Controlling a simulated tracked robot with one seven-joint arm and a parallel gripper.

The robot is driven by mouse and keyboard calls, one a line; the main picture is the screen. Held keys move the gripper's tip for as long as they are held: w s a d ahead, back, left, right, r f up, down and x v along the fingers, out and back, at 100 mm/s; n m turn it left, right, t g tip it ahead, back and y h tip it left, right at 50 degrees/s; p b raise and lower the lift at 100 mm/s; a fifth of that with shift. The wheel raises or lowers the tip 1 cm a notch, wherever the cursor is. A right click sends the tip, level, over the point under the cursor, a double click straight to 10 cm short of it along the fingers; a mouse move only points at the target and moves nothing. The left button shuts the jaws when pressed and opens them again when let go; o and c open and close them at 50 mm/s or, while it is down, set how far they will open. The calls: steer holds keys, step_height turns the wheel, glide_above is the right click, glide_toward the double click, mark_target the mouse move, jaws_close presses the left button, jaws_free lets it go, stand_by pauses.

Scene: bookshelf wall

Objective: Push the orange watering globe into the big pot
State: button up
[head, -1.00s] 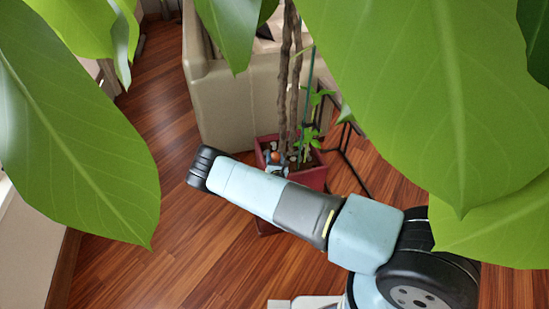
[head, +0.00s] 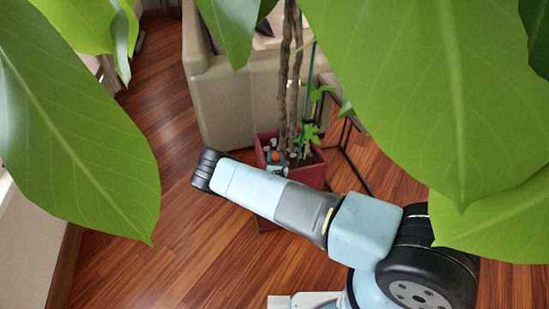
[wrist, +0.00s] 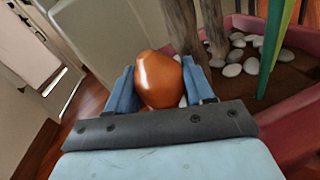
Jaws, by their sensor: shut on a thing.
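The orange watering globe (wrist: 160,80) is between the blue fingers of my gripper (wrist: 158,76) in the wrist view, and the gripper is shut on it. Its lower part is hidden by the gripper. In the head view the globe (head: 276,156) is a small orange spot over the left part of the big pot, beside the trunks. The big pot (head: 314,177) is dark red and holds soil, white pebbles and braided trunks. Its pink-red wall (wrist: 296,144) shows at right in the wrist view. I cannot tell whether the globe's tip is in the soil.
A beige sofa (head: 235,105) stands directly behind the pot. A dark metal-framed table (head: 350,130) is to its right. Large leaves (head: 80,140) hang close to the head camera. A green stake (wrist: 275,45) rises from the pot. Wooden floor (head: 150,200) is clear at left.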

steer(key=shift+f, duration=2.15)
steer(key=o, duration=1.2)
steer(key=shift+o, duration=0.7)
steer(key=shift+o, duration=1.2)
steer(key=shift+s, duration=0.1)
steer(key=s+r, duration=0.2)
steer(key=s, duration=0.4)
steer(key=shift+s+d, duration=0.35)
